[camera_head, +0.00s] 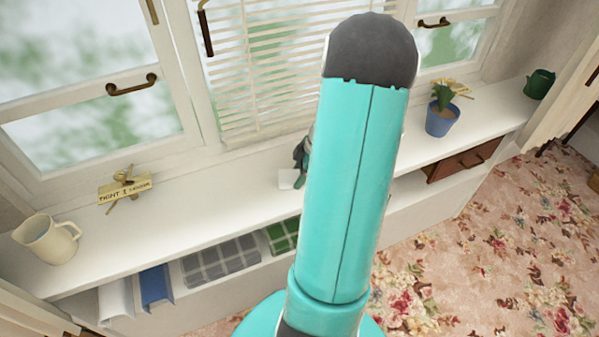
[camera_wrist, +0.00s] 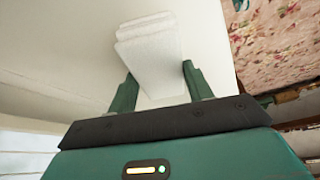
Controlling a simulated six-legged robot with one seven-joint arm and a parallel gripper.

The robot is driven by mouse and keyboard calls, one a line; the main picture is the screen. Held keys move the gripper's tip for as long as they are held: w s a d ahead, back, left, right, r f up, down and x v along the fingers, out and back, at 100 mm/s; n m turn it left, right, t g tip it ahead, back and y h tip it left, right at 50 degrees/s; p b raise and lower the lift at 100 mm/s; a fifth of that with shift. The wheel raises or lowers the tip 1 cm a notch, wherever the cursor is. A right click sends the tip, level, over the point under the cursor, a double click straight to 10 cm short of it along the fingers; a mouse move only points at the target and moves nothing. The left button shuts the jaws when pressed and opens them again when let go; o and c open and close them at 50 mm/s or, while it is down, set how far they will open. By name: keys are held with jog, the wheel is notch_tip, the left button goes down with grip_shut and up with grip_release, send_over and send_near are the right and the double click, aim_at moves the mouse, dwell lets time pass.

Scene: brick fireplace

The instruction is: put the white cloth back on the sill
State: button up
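The white cloth (camera_wrist: 152,48) is a folded, layered bundle in the wrist view. In the head view a small bright white patch of the cloth (camera_head: 290,179) shows beside my gripper (camera_head: 302,155), over the middle of the sill. My own arm hides most of the gripper there. The long white sill (camera_head: 215,190) runs under the windows. I cannot tell whether the cloth touches it.
A cream jug (camera_head: 48,239) and a small signed figure (camera_head: 125,186) stand on the left. A blue plant pot (camera_head: 440,120) and a green watering can (camera_head: 539,84) stand on the right. Folded cloths (camera_head: 222,259) and a brown box (camera_head: 464,158) are below. The sill between figure and gripper is clear.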

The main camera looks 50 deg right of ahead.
jog(key=o, duration=0.4)
jog(key=shift+r, duration=0.1)
jog(key=v, duration=1.2)
jog(key=w+a+r+m+h, duration=0.1)
jog(key=w+a+r, duration=0.35)
jog(key=a, duration=0.45)
jog(key=w+a+r+m+h, duration=0.1)
jog(key=w+a+r+m, duration=0.3)
jog(key=a, duration=0.6)
jog(key=s+a+r+m+t, duration=0.1)
jog(key=s+a+r, duration=0.2)
jog(key=a, duration=0.7)
jog(key=s+a+r+m+t, duration=0.1)
jog(key=s+a+r, duration=0.2)
jog(key=a, duration=0.7)
jog(key=shift+s+r+h, duration=0.3)
jog(key=shift+s+h, duration=0.1)
jog(key=shift+s, duration=0.2)
